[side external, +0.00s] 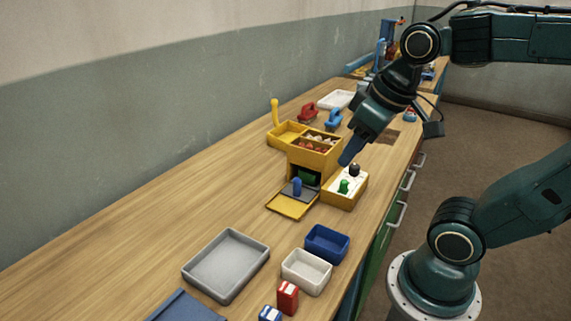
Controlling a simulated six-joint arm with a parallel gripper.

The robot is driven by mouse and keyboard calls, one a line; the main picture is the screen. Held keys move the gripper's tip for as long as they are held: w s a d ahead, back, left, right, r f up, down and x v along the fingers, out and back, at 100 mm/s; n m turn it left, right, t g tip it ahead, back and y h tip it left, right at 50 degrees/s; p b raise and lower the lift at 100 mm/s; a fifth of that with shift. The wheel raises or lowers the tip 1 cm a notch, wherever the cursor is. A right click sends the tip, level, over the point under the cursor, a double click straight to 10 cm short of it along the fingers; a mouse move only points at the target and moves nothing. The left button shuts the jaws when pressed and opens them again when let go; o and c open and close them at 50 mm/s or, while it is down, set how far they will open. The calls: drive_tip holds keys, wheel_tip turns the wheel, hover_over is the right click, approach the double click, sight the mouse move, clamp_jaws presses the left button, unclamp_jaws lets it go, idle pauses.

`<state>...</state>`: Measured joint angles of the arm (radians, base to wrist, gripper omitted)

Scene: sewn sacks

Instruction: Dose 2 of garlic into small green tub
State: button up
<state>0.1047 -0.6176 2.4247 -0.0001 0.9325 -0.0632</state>
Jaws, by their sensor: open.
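My gripper (349,154) points down over the yellow block with a white top (344,203), close above a small black knob (354,170). Its blue fingers overlap in this view and nothing shows between them. A yellow box (316,160) beside it has an upper tray with small red and whitish pieces (314,144); I cannot tell which, if any, are garlic. A dark green thing (308,178) sits inside the box's front opening, mostly in shadow; I cannot tell whether it is the small green tub. No sack can be made out.
A green peg (344,186) stands on the white top. A blue peg (297,187) stands by the opening's lowered yellow flap (291,207). Nearer are a grey tray (226,264), a blue bin (327,243) and a white bin (306,271). The bench's left side is clear.

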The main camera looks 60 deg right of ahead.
drive_tip(key=w+d+f+m+g, duration=0.1)
drive_tip(key=w+d+g, duration=0.25)
drive_tip(key=d, duration=0.35)
drive_tip(key=m+g, duration=0.1)
hover_over(345, 181)
wheel_tip(345, 181, down, 3)
drive_tip(key=shift+f, duration=0.1)
drive_tip(key=shift+f, duration=0.1)
drive_tip(key=shift+f, duration=6.8)
clamp_jaws()
